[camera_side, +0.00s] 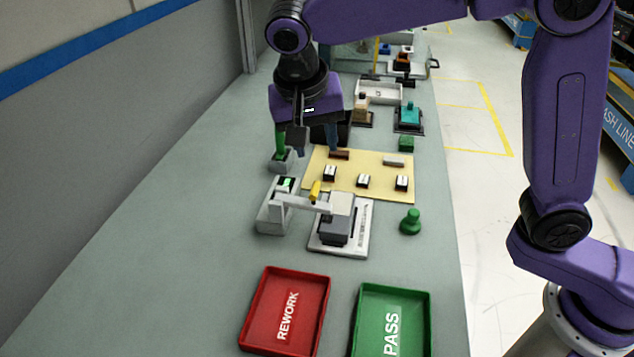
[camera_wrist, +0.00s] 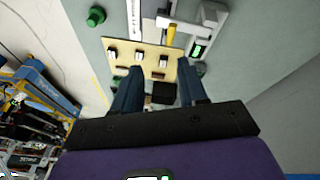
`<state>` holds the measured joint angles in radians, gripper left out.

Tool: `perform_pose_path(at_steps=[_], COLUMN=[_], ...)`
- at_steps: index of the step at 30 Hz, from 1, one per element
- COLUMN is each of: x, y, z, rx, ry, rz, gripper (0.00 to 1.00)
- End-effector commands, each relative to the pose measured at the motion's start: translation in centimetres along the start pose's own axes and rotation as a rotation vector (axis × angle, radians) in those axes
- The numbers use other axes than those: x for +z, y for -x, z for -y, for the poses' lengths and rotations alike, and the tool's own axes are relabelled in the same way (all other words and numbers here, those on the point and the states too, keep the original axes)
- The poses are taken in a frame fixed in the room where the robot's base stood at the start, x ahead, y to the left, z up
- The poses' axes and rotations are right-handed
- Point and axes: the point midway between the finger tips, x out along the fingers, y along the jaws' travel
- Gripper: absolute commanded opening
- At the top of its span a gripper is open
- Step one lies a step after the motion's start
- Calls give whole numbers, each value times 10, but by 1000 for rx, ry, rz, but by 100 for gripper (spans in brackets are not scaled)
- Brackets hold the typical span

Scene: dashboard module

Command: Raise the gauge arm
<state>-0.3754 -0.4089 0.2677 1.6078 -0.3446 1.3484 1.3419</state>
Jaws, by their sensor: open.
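The gauge is a light grey post with a small green display (camera_side: 285,184). Its pale gauge arm (camera_side: 300,204) runs roughly level to the right, over a grey block (camera_side: 335,231) on a white plate. A yellow handle (camera_side: 315,190) stands up from the arm. In the wrist view the yellow handle (camera_wrist: 171,34) and the gauge display (camera_wrist: 199,50) show near the top. My gripper (camera_side: 315,146) is above the bench, behind the gauge in the side view and apart from the handle. In the wrist view its blue fingers (camera_wrist: 160,84) are spread and hold nothing.
A cream board (camera_side: 345,185) with several small blocks lies behind the gauge. A green knob-shaped piece (camera_side: 410,222) stands to the right. Red REWORK (camera_side: 250,308) and green PASS (camera_side: 427,320) trays lie in front. The bench to the left is clear.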

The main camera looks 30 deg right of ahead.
Motion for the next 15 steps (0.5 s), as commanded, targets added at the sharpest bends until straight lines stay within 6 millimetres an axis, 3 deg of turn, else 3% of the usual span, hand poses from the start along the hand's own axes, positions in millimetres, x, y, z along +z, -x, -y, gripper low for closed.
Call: perform_pose_path(at_steps=[6,15], x=[-12,-17], y=[6,-1], z=[21,24], rx=[39,52], ry=[-221,-295], rz=[-38,-51], gripper=[42,42])
